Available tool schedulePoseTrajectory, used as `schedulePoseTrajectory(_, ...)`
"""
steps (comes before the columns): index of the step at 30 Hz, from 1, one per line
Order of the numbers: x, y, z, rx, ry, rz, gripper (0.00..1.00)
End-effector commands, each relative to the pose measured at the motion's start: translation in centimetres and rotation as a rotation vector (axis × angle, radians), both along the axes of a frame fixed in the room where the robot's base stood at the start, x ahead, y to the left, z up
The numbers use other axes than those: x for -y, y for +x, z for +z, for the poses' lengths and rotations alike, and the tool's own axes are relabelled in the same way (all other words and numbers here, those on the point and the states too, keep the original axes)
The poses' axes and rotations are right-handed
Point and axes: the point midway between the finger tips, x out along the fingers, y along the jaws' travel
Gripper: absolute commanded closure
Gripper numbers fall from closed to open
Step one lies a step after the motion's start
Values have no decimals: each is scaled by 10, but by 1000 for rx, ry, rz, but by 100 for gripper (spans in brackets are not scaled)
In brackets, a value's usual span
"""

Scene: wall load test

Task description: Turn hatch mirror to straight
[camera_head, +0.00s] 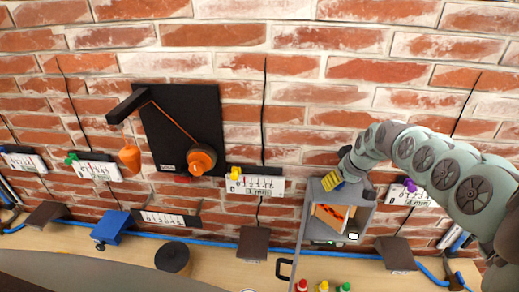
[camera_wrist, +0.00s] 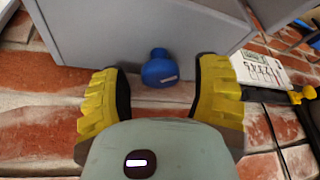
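A grey open-fronted box (camera_head: 320,190) is on the brick wall, right of centre in the head view. Inside it is a tilted panel with an orange pattern (camera_head: 331,216); I cannot tell whether this is the hatch mirror. Gaps show between the knob and both pads.
Left of the box is a white scale with a yellow slider (camera_head: 256,185). An orange pulley (camera_head: 202,160) sits on a black board (camera_head: 180,110). Brown blocks (camera_head: 253,243) line the wooden ledge (camera_head: 215,265). Red, yellow and green knobs (camera_head: 323,286) show at the bottom edge.

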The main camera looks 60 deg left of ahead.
Motion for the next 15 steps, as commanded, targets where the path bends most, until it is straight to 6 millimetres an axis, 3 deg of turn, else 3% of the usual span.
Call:
schedulePoseTrajectory(2, 0, 0, 0, 0, 0, 0, 47)
schedulePoseTrajectory(15, 0, 0, 0, 0, 0, 0, 93)
